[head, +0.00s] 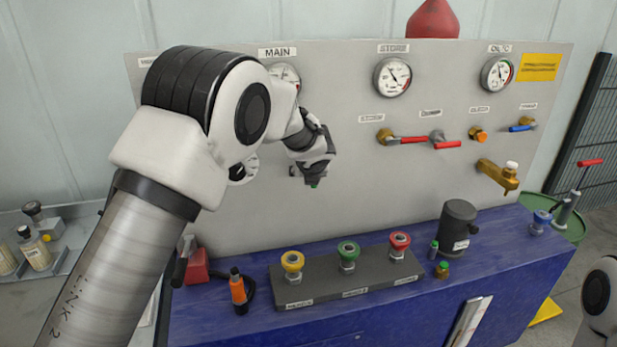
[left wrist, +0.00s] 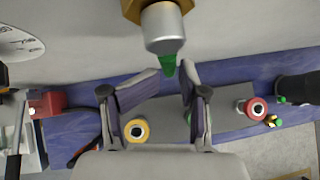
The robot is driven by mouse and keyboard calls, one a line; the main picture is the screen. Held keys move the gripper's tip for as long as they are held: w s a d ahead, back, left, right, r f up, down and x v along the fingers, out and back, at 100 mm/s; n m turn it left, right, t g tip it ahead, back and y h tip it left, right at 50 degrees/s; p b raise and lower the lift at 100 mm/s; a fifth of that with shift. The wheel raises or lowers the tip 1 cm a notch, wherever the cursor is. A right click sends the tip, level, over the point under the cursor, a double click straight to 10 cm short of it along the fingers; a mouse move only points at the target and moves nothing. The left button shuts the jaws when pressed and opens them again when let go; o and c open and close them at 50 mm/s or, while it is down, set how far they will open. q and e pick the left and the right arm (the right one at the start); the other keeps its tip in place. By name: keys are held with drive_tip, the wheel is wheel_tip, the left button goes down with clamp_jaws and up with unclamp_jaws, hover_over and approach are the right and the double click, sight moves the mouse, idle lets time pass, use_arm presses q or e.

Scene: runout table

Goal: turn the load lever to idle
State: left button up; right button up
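In the left wrist view, a brass fitting with a silver cylinder (left wrist: 163,27) sticks out from the panel, and a short green handle (left wrist: 168,66) extends from its end. I cannot read a load or idle label. The head view shows only a small green bit (head: 314,184) below my left gripper (head: 310,172); the rest is hidden. In the left wrist view my left gripper (left wrist: 171,72) has its two fingers apart, with the green handle's tip between the fingertips; I cannot tell whether they touch it. My right gripper is out of view.
The grey panel (head: 345,200) carries gauges, red-handled valves (head: 412,140) and a brass tap (head: 497,175). Below, the blue bench (head: 370,318) holds a block with yellow (head: 292,261), green (head: 348,250) and red (head: 400,240) knobs, a dark canister (head: 458,225) and an orange bottle (head: 238,290).

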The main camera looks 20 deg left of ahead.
use_arm(q)
drive_tip(key=v, duration=0.9)
